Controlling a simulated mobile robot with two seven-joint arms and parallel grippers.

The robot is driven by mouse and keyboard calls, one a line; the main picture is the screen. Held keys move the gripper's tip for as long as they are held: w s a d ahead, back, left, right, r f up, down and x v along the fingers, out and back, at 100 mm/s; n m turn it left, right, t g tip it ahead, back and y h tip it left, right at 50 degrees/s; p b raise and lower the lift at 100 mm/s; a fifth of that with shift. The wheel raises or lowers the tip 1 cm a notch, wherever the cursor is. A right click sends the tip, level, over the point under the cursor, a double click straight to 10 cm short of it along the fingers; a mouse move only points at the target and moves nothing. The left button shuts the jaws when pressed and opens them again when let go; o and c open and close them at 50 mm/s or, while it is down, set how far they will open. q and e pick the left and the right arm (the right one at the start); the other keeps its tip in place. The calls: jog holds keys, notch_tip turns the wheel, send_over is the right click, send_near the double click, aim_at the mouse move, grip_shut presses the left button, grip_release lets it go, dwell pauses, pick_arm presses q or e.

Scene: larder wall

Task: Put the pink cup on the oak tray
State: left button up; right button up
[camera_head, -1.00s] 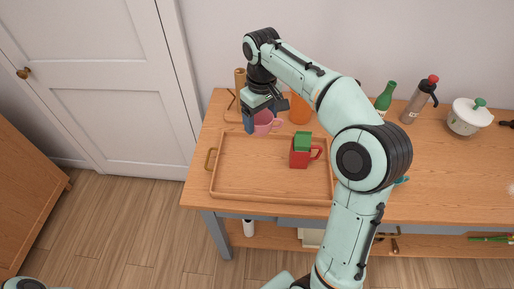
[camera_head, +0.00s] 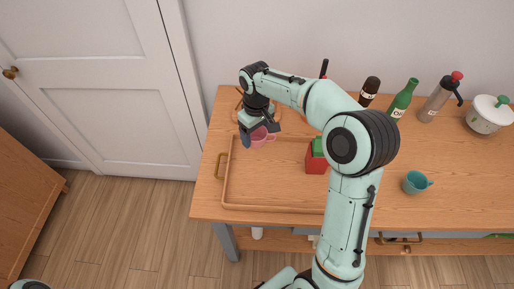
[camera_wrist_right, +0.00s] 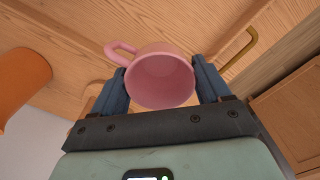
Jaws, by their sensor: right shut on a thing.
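The pink cup (camera_head: 259,139) is in my right gripper (camera_head: 252,136), at the back left part of the oak tray (camera_head: 270,208). The right wrist view shows the pink cup (camera_wrist_right: 162,80) between the two blue fingers of that gripper (camera_wrist_right: 163,85), with its handle pointing left. In the head view the cup overlaps the tray's back rim. I cannot tell whether it touches the tray. The gripper hides part of the cup. My left gripper is not in view.
A red box-like thing with a green top (camera_head: 316,162) stands on the tray's right part, partly hidden by my right arm. A teal cup (camera_head: 415,182), green bottle (camera_head: 402,100), grey flask (camera_head: 438,98) and white pot (camera_head: 489,115) stand to the right. The tray's front left is clear.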

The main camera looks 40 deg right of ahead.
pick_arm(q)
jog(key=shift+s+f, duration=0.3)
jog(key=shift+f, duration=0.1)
pick_arm(e)
jog(key=shift+w+f, duration=0.1)
jog(key=shift+f, duration=3.3)
pick_arm(q)
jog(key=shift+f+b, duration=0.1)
jog(key=shift+b, duration=0.2)
pick_arm(e)
jog(key=shift+f, duration=0.15)
jog(key=o, duration=1.1)
notch_tip(320, 180, up, 12)
jog(key=shift+f+p, duration=0.15)
jog(key=shift+p, duration=0.6)
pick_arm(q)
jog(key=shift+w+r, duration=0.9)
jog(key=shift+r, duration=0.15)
pick_arm(e)
jog(key=shift+r, duration=0.35)
jog(key=shift+f, duration=0.1)
